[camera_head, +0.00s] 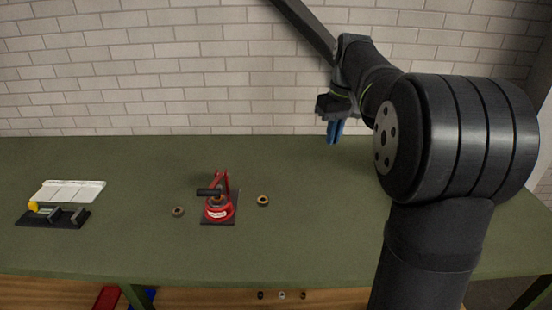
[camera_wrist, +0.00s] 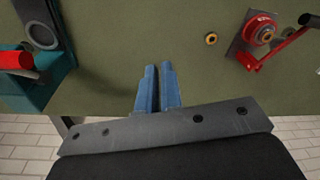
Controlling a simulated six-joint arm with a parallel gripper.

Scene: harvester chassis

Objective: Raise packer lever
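The packer is a small red press (camera_head: 219,212) on a dark base plate, near the middle of the green table in the head view. Its red lever with a black handle (camera_head: 208,191) reaches over the round red body. In the wrist view, the packer (camera_wrist: 261,31) is at the top right, and its red lever (camera_wrist: 284,45) runs toward a black end at the right. My gripper (camera_head: 335,130) is high above the table's back, right of the packer and well apart from it. In the wrist view, its blue fingers (camera_wrist: 158,75) are close together with nothing visible between them.
One ring (camera_head: 178,211) lies left of the packer and another (camera_head: 262,200) right. A white-topped fixture (camera_head: 70,192) stands far left. The wrist view shows a teal device (camera_wrist: 45,70) with a red cylinder at left. A brick wall (camera_head: 180,70) backs the green table (camera_head: 320,230).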

